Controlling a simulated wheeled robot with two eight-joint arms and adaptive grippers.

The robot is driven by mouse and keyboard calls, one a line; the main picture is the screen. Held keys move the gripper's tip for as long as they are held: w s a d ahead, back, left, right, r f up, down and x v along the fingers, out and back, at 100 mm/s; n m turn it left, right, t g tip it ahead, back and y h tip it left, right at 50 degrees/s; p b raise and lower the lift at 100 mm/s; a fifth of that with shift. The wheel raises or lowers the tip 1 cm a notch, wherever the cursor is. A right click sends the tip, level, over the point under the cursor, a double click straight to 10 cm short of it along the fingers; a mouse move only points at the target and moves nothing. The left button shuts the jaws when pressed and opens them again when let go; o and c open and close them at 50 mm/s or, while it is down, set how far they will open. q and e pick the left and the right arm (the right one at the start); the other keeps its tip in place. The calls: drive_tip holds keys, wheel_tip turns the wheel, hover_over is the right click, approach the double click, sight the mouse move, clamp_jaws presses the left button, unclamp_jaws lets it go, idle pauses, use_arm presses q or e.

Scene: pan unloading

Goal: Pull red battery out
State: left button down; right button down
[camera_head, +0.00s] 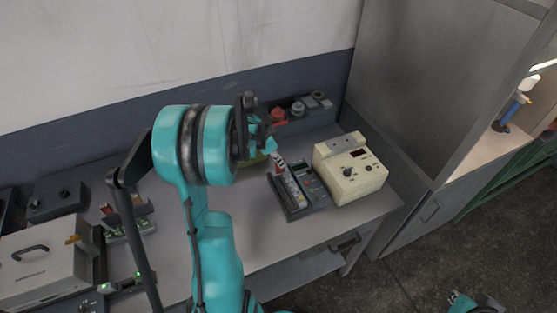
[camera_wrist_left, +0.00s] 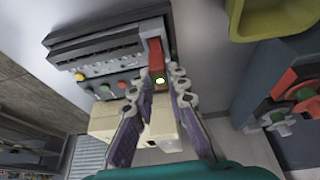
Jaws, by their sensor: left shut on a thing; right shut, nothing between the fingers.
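The red battery (camera_wrist_left: 155,55) is a narrow red block at the end of the grey charger-like device (camera_wrist_left: 110,50) in the left wrist view. My left gripper (camera_wrist_left: 160,76) is shut on its near end. In the head view, the red battery (camera_head: 278,159) shows small at the back-left corner of the dark device (camera_head: 292,207). My left gripper (camera_head: 268,143) is just above it, partly hidden by my arm. I cannot tell how far the battery sits in its slot. My right gripper (camera_head: 474,304) is at the bottom right edge, shut and empty, away from the table.
A cream box with knobs (camera_head: 352,178) stands right of the device. A yellow-green bowl (camera_wrist_left: 268,14) is close by the battery. Red and grey knobs (camera_head: 298,107) line the back. A white case (camera_head: 45,262) sits at left. Clear tabletop (camera_head: 252,222) lies left of the device.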

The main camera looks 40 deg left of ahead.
use_arm(q)
drive_tip(key=shift+r+p, duration=1.1)
drive_tip(key=shift+r, duration=0.6)
